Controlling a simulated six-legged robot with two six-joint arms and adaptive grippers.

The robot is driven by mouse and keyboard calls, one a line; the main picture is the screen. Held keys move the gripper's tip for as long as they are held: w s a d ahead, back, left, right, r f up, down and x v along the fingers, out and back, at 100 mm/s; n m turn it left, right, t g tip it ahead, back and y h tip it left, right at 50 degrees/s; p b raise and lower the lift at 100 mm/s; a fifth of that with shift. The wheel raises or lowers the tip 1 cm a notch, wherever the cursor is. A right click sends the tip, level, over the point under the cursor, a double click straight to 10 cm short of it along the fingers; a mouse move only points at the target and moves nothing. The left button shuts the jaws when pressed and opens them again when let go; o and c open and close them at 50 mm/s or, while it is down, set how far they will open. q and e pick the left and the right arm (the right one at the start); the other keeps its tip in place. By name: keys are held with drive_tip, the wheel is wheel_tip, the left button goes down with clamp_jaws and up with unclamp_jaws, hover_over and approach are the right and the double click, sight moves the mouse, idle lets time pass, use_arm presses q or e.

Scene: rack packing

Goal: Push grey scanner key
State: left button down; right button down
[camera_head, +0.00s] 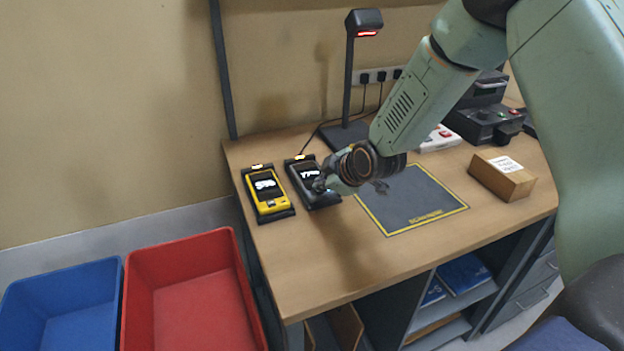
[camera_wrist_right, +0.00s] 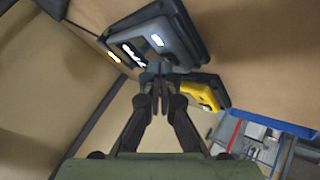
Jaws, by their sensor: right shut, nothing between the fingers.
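The grey scanner (camera_head: 305,176) lies in a dark cradle at the back left of the desk, with a lit display showing white characters. In the wrist view the grey scanner (camera_wrist_right: 178,40) is at the top, with a lit bluish-white key and a lit display. My right gripper (camera_head: 322,185) is shut and empty at the scanner's lower right end. In the wrist view my right gripper's fingertips (camera_wrist_right: 160,70) overlap the near edge of the scanner. I cannot tell whether they touch it. The grey key is hidden or too small to tell. My left gripper is out of view.
A yellow scanner (camera_head: 267,204) sits just left of the grey one. A dark mat (camera_head: 410,203) lies to the right, a cardboard box (camera_head: 500,178) beyond it. A scanner lamp (camera_head: 348,85) stands behind. Red (camera_head: 190,262) and blue (camera_head: 60,275) bins stand left of the desk.

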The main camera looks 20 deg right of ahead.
sight(322, 192)
drive_tip(key=shift+w+f, duration=0.1)
drive_tip(key=shift+w, duration=0.05)
drive_tip(key=shift+s, duration=0.2)
drive_tip(key=shift+w+f, duration=0.1)
drive_tip(key=shift+r+p, duration=0.55)
drive_tip(key=shift+r, duration=0.05)
drive_tip(key=shift+w, duration=0.1)
wheel_tip(322, 192, up, 6)
drive_tip(key=p, duration=0.5)
drive_tip(key=shift+p, duration=0.3)
idle(0.4)
